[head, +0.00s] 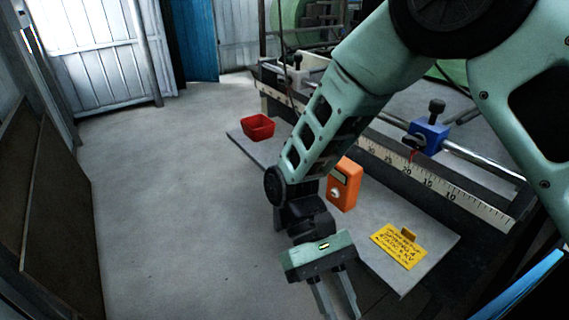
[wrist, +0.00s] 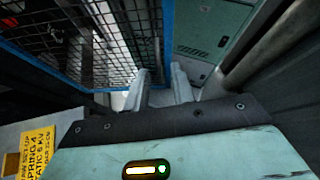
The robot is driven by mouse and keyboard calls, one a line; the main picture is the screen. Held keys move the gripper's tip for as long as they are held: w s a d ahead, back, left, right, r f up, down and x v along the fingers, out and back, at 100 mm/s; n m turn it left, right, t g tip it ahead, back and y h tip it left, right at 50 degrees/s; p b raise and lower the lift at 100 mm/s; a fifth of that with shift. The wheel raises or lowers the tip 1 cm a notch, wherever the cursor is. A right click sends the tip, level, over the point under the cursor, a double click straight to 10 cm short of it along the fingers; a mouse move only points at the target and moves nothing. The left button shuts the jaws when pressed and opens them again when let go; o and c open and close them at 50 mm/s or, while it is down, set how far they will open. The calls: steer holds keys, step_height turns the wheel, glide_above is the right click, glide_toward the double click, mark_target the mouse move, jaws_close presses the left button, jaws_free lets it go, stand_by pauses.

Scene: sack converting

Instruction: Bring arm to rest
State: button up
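My arm reaches down across the head view in front of the bench. My gripper (head: 340,314) hangs low over the near side of the bench, pointing down, its tips cut off by the lower frame edge. In the wrist view my gripper (wrist: 158,80) shows two pale fingers with a clear gap between them. Nothing is held between them.
A grey bench shelf (head: 440,240) holds a red bin (head: 258,127), an orange device (head: 344,184) and a yellow sign (head: 401,246). A ruled rail with a blue clamp (head: 428,137) runs behind. Blue-edged wire mesh (wrist: 125,35) shows near the fingers. Floor at left is clear.

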steer(key=s+d+r+t+y+p, duration=0.1)
steer(key=d+r+t+y, duration=0.1)
steer(key=r+t, duration=0.3)
steer(key=s+d+r+n+t+y+p, duration=0.1)
steer(key=d+r+t+y, duration=0.2)
steer(key=r, duration=0.4)
steer(key=d+t, duration=0.1)
steer(key=t, duration=0.1)
steer(key=shift+s+r+t+p, duration=0.2)
steer(key=shift+r+t+p, duration=0.2)
